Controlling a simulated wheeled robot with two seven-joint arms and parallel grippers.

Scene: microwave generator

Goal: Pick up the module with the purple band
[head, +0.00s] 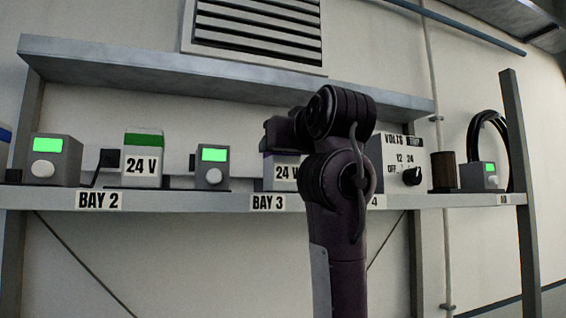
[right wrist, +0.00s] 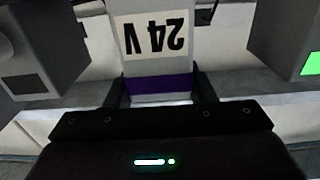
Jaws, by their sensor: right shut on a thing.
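The module with the purple band (right wrist: 155,84) shows in the right wrist view, upside down in the picture. It is a pale block with a 24 V label, and its purple band lies between my gripper fingers. In the head view the same module (head: 285,173) stands upright at BAY 3 on the shelf, its top and right side hidden by my right arm. My right gripper (right wrist: 160,92) is shut on the module's banded top end, one finger on each side. I cannot see a gap between the module and the shelf. My left gripper is in neither view.
A green-banded 24 V module (head: 143,160) stands at BAY 2. Grey boxes with green screens, such as this one (head: 212,165), flank the bays. A VOLTS dial box (head: 400,160) is right of my arm. An upper shelf (head: 150,68) runs above.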

